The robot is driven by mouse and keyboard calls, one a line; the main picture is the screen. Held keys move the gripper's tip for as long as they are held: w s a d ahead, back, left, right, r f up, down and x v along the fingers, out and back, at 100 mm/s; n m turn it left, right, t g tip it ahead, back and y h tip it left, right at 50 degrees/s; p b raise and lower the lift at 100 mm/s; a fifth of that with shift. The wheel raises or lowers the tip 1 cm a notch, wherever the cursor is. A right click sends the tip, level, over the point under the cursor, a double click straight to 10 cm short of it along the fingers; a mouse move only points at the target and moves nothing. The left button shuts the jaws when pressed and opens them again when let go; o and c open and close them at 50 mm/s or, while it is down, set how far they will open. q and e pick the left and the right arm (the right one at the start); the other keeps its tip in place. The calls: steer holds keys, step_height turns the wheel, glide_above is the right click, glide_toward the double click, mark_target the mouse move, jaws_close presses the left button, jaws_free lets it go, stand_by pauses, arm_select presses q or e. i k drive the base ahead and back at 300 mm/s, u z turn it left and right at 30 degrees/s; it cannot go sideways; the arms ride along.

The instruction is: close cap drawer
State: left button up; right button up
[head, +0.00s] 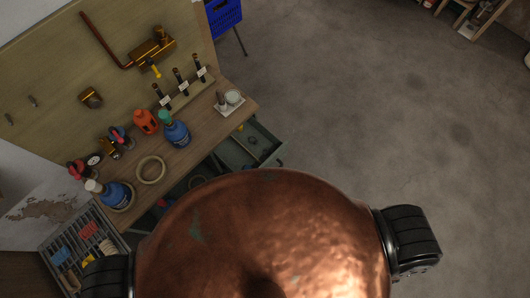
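A grey-green drawer (268,150) stands pulled out from under the wooden workbench (207,128), at the bench's right end. A few small items lie inside it, one of them yellow; they are too small to name surely. The drawer's lower part is partly hidden by the large copper-coloured rounded surface in front. Neither my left gripper nor my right gripper shows in the head view, so their openings cannot be seen.
On the bench are a blue bottle (177,133), an orange bottle (146,121), a ring (151,169) and a small white tray (230,106). A blue crate (224,16) stands behind. A wire rack (57,258) is at lower left. The concrete floor (370,110) on the right is clear.

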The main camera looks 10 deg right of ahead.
mark_target(234, 153)
steer(key=u, duration=0.05)
steer(key=k, duration=0.6)
steer(key=z, duration=1.35)
steer(key=k, duration=0.6)
steer(key=u, duration=0.75)
steer(key=i, duration=0.5)
steer(key=z, duration=0.05)
